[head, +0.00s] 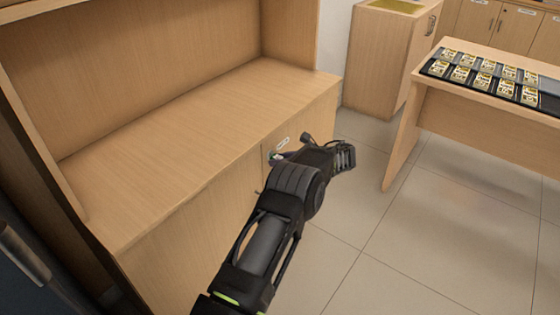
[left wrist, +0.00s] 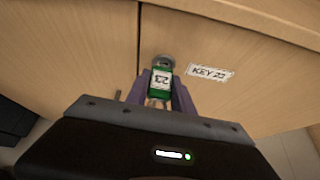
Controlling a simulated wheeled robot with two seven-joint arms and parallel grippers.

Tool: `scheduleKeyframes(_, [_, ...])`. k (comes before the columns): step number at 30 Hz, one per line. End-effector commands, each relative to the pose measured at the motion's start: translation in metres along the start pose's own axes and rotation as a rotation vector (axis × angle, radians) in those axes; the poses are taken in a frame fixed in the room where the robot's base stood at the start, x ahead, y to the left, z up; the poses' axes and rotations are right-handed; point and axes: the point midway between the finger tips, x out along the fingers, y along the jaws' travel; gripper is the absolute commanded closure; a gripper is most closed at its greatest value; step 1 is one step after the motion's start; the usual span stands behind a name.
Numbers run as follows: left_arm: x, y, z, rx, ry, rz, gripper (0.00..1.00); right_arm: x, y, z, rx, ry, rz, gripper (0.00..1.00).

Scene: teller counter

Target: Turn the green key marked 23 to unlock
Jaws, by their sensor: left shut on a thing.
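The green key (left wrist: 161,82) carries a white tag reading 23, which looks upside down in the left wrist view. Its far end meets a round metal lock (left wrist: 163,61) in a wooden cabinet door. A label reading KEY 23 (left wrist: 210,72) is on the door to the right of the lock. My left gripper (left wrist: 159,98) is shut on the key, with a finger on each side. In the head view my left gripper (head: 275,157) is at the cabinet front, mostly hidden by my arm. My right gripper is not in view.
The wooden cabinet has a wide bare top (head: 190,120). A desk (head: 430,100) at the right bears a dark tray (head: 435,68) with several yellow-and-white items. Open tiled floor (head: 440,230) lies between them. A smaller cabinet (head: 380,60) stands behind.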

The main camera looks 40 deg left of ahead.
Motion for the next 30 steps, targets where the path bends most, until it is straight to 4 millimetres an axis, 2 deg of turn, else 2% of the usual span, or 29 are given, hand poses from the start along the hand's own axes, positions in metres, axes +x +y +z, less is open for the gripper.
scheduleKeyframes(4, [0.002,0.0,-0.002,0.051,0.0,0.029,1.0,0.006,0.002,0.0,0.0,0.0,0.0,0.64])
scheduleKeyframes(5, [0.001,0.0,0.0,0.054,0.0,0.03,0.7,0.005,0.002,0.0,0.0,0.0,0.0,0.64])
scheduleKeyframes(13, [0.0,0.0,0.0,0.052,0.001,0.028,0.48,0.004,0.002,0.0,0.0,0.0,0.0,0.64])
scheduleKeyframes(23, [-0.001,0.0,0.0,0.052,0.001,0.027,0.46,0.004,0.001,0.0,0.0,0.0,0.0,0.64])
scheduleKeyframes(30, [-0.011,-0.001,0.001,0.052,0.001,0.026,0.46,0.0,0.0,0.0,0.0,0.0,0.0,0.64])
